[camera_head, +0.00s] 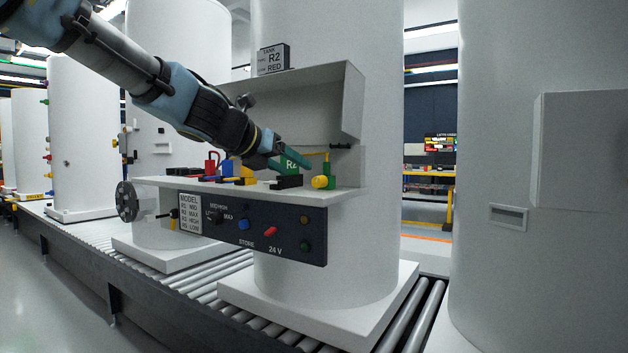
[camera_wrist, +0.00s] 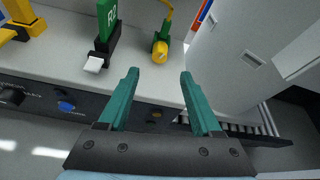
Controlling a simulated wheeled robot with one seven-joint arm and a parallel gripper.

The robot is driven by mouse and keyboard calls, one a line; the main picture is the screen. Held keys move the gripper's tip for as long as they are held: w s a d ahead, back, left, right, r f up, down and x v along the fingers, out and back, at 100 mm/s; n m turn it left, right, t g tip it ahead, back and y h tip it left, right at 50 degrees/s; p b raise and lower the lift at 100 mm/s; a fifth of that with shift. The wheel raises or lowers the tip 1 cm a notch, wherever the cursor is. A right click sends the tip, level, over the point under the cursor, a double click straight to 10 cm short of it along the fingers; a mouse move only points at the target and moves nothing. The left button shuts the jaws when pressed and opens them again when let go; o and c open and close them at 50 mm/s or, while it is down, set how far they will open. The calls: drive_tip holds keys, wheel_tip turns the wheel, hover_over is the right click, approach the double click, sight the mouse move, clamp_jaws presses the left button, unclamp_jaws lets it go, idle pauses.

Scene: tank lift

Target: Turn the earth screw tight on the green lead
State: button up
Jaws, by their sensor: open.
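The earth screw is a yellow knob (camera_head: 319,182) on a small green terminal block (camera_head: 328,170) at the right end of the white shelf. A thin yellow-green lead (camera_head: 327,155) rises from that block. In the wrist view the yellow knob (camera_wrist: 158,48) faces me, with the lead (camera_wrist: 168,18) above it. My gripper (camera_wrist: 159,74) is open and empty, its teal fingers spread to either side below the knob. The knob lies ahead of the gap, apart from both fingertips. In the head view my gripper (camera_head: 302,161) is above and left of the knob.
A green R2 block (camera_wrist: 107,20) in a black holder stands left of the screw. The shelf (camera_head: 345,193) also carries red, blue and yellow parts. A grey hood (camera_head: 310,100) overhangs behind. A dark control panel (camera_head: 285,235) faces forward below the shelf.

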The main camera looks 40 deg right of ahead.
sight(316, 180)
drive_tip(key=shift+p+x, duration=1.2)
drive_tip(key=shift+x, duration=3.65)
drive_tip(key=shift+c, duration=0.3)
clamp_jaws()
